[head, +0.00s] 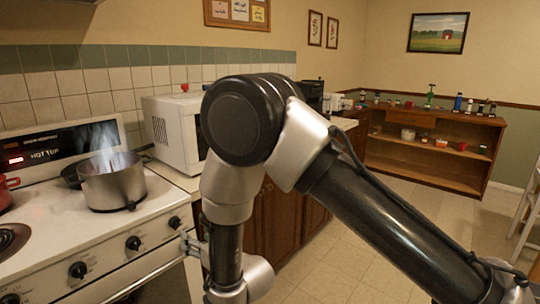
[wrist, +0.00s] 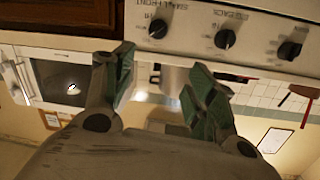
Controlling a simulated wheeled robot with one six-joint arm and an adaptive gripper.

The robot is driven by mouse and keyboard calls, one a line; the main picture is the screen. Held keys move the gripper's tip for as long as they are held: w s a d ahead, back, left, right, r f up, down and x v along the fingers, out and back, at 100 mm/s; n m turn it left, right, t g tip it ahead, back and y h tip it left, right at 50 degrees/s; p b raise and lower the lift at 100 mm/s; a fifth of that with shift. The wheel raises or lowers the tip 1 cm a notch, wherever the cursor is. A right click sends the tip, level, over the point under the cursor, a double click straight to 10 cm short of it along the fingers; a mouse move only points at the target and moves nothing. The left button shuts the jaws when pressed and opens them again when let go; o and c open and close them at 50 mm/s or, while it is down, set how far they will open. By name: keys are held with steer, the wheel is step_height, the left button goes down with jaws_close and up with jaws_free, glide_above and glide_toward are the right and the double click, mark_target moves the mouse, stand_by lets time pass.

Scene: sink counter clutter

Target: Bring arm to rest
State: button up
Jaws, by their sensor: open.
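My arm fills the middle of the head view, its dark elbow raised and its forearm hanging down in front of the counter. My gripper (wrist: 161,70) shows in the wrist view with its two green-padded fingers spread apart and nothing between them. In the head view a small part of my gripper (head: 190,243) shows beside the stove's front right corner; the rest is hidden by my wrist. I cannot tell whether it touches the stove.
The stove (head: 140,240) holds a steaming steel pot (head: 112,183) and a red pot (head: 6,190) at the left edge. A white microwave (head: 174,130) stands on the counter behind my arm. A wooden shelf (head: 435,150) stands far right.

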steer(key=s+d+f+n+g+h, duration=0.1)
steer(key=s+d+f+g+h, duration=0.15)
steer(key=f, duration=0.25)
steer(key=s+d+f+g+h, duration=0.1)
steer(key=s+f+g+h, duration=0.15)
steer(key=f, duration=0.35)
steer(key=s+d+r+g+h, duration=0.2)
steer(key=d+g, duration=0.1)
steer(key=d, duration=0.5)
steer(key=s+d+r+m+h, duration=0.1)
steer(key=s+d+r, duration=0.4)
steer(key=d+r, duration=0.5)
steer(key=s+d+r+m+h, duration=0.2)
steer(key=s+d+r+m, duration=0.2)
steer(key=d+r, duration=0.7)
steer(key=s+d+r+m+h, duration=0.1)
steer(key=s+d+r+m, duration=0.2)
steer(key=d+r, duration=0.8)
steer(key=s+d, duration=0.2)
steer(key=d, duration=1.1)
steer(key=shift+s+r+t+h, duration=0.2)
steer(key=shift+s+t+h, duration=0.1)
steer(key=shift+h, duration=0.1)
